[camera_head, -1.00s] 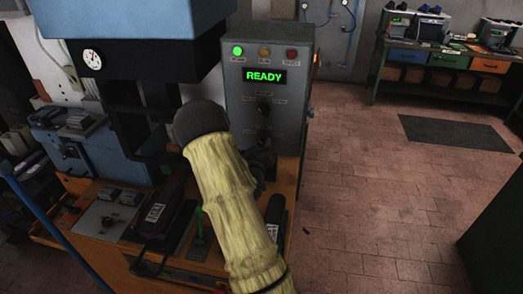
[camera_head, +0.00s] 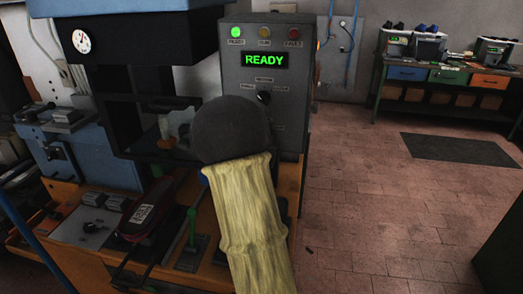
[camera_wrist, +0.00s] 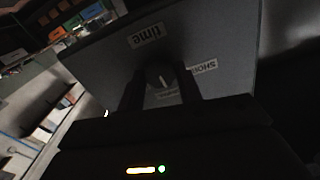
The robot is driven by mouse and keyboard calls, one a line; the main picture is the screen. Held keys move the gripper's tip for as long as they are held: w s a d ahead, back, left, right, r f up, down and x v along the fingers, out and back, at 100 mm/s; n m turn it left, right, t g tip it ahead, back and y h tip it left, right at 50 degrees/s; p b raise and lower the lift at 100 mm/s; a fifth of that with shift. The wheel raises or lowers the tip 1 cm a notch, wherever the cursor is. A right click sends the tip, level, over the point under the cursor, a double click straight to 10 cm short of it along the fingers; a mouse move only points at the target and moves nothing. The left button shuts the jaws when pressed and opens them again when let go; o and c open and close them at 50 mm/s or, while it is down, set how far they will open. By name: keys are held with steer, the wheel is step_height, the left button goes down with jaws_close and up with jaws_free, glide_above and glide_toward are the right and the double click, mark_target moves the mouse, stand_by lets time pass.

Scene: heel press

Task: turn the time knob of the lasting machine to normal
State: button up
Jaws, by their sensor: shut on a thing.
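The lasting machine's grey control box (camera_head: 297,95) shows a green READY display (camera_head: 264,60) in the head view. In the wrist view the time label (camera_wrist: 147,35) is upside down above the dark time knob (camera_wrist: 157,72). My gripper (camera_wrist: 160,84) is shut on the time knob, one finger on each side. A short pale mark shows on the knob; its exact setting is hard to tell. The upside-down SHORT label (camera_wrist: 203,67) is to the right, and another label below is partly hidden and unreadable. In the head view my arm hides the gripper and the held knob.
Another dark knob (camera_head: 263,97) sits on the box under the display. The blue press (camera_head: 150,18) stands left, with a dark red shoe-shaped piece (camera_head: 150,208) and a green-handled lever (camera_head: 192,226) in front. Free tiled floor (camera_head: 370,200) lies right.

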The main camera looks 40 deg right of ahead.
steer(key=shift+m+b, duration=0.3)
steer(key=shift+b, duration=0.1)
steer(key=o, duration=1)
steer(key=shift+a, duration=0.1)
steer(key=b+v, duration=0.4)
steer(key=v, duration=1.3)
steer(key=shift+b, duration=0.4)
steer(key=shift+s+a, duration=0.1)
steer(key=shift+a, duration=0.05)
